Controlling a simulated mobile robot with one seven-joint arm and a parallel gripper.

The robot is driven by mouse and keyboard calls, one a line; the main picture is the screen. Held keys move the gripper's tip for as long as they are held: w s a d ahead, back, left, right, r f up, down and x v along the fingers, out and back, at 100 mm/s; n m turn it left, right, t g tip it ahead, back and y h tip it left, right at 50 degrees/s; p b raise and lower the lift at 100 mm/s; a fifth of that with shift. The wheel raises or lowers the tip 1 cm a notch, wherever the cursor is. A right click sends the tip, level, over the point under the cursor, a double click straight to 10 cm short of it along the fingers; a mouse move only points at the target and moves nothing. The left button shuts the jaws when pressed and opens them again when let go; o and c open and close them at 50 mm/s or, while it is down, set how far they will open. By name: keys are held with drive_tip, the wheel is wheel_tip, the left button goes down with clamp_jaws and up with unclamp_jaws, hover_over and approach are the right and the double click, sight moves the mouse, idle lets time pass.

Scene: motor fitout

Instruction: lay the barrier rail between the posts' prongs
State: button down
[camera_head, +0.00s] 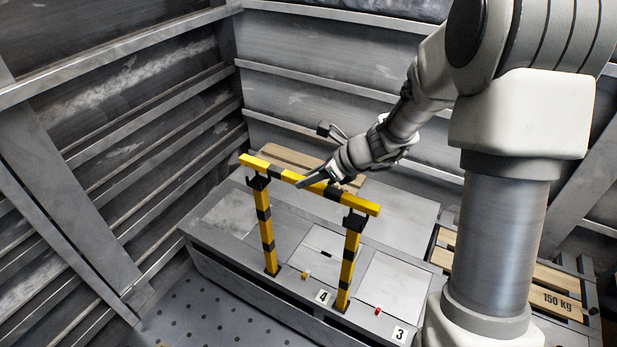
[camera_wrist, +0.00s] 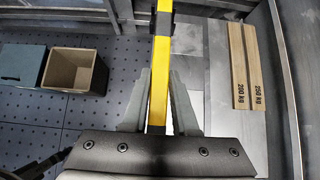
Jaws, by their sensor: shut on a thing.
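The barrier rail (camera_head: 274,171) is a yellow bar with black bands. It lies across the tops of two upright yellow-and-black posts, the left post (camera_head: 266,232) and the right post (camera_head: 349,262). Each post has a black pronged head at its top. My gripper (camera_head: 311,182) is shut on the rail near its middle, from above and behind. In the wrist view the rail (camera_wrist: 162,62) runs lengthwise between the two grey fingers. The rail is at the height of the heads or just above; I cannot tell whether it sits between the prongs.
The posts stand on a grey platform (camera_head: 226,216) with number plates 4 (camera_head: 323,296) and 3 (camera_head: 399,334). Wooden bars (camera_wrist: 246,68) lie behind. A pallet (camera_head: 553,275) is at right. An open box (camera_wrist: 74,71) stands on the perforated floor. Ribbed metal walls enclose the left and back.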

sight(309, 190)
drive_tip(key=shift+f, duration=0.15)
drive_tip(key=shift+f+b, duration=1.15)
drive_tip(key=shift+f, duration=0.15)
drive_tip(key=shift+f+b, duration=0.45)
drive_tip(key=shift+b, duration=0.15)
drive_tip(key=shift+f+b, duration=0.5)
drive_tip(key=shift+f, duration=0.1)
idle(1.6)
drive_tip(key=c, duration=0.6)
unclamp_jaws()
